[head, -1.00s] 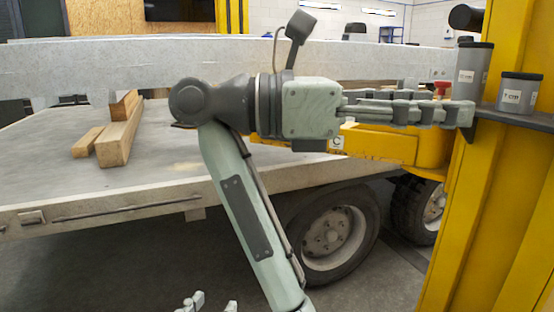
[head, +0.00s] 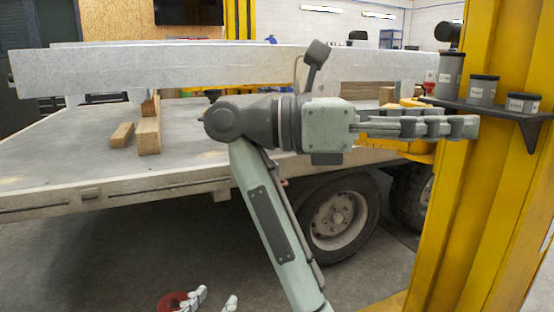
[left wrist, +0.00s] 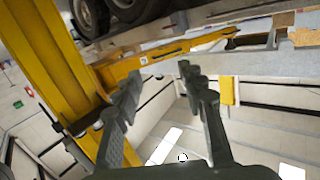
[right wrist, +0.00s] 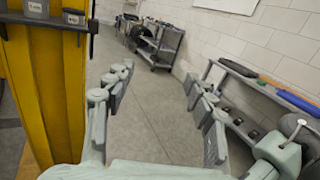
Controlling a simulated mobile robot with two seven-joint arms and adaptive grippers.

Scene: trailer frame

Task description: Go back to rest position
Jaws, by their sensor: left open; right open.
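My left gripper (head: 213,298) shows only as pale fingertips at the bottom edge of the head view. In the left wrist view its two dark fingers (left wrist: 160,80) are apart with nothing between them. My right gripper (head: 474,127) reaches across the head view and points right, in front of the yellow post. Its fingers overlap from the side there. In the right wrist view the fingers (right wrist: 158,78) stand wide apart and empty. My right arm is bent, its upright link rising from the bottom edge.
The yellow post (head: 470,220) bears a shelf (head: 512,114) with three grey containers, close to my right gripper. The trailer bed (head: 70,170) with wood blocks (head: 148,135) and a long grey beam (head: 160,67) lies behind. A red round thing (head: 170,302) is beside my left fingertips.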

